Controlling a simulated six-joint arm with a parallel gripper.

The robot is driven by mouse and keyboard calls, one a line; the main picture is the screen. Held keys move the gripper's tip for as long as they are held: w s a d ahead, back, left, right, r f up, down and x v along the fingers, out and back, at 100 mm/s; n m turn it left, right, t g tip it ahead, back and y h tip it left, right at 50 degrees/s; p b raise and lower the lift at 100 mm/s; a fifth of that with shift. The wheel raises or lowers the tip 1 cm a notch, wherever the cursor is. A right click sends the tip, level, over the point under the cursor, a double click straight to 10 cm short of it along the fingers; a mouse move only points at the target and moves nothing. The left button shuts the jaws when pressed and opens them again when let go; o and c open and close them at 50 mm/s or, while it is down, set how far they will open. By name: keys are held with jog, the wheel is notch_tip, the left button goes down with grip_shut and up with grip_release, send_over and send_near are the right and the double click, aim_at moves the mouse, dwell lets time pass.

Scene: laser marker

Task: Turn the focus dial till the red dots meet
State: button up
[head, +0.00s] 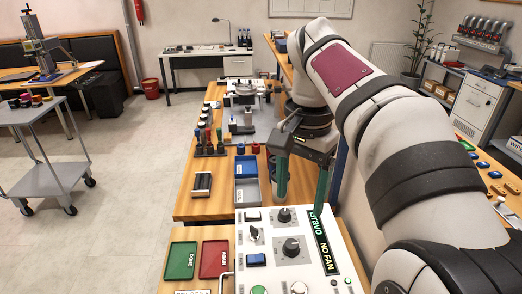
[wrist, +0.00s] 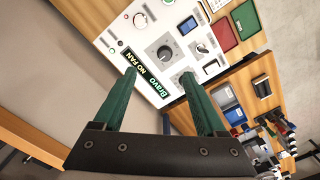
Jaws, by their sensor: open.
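The white control panel (head: 270,275) stands at the front in the head view and shows beyond my fingertips in the wrist view (wrist: 125,38). It carries a large black dial (head: 291,246), also in the wrist view (wrist: 165,53), and a smaller black dial (head: 284,215) nearer its far edge. I cannot read which is the focus dial. A display (head: 322,243) reads "Bravo NO FAN". My gripper (head: 300,203) is open and empty, its green fingers pointing down above the panel's far part. In the wrist view the fingertips (wrist: 158,73) lie apart. I cannot make out red dots.
A blue switch (head: 256,259) sits left of the large dial. A green tray (head: 181,261) and a red tray (head: 214,259) lie left of the panel. Blue and grey bins (head: 246,188) and several stamps (head: 208,140) stand on the bench behind.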

aim_at(292, 243)
jog(key=f, duration=0.5)
jog(key=w+f, duration=0.1)
jog(key=f, duration=0.4)
jog(key=w+f, duration=0.1)
jog(key=f, duration=0.4)
grip_shut()
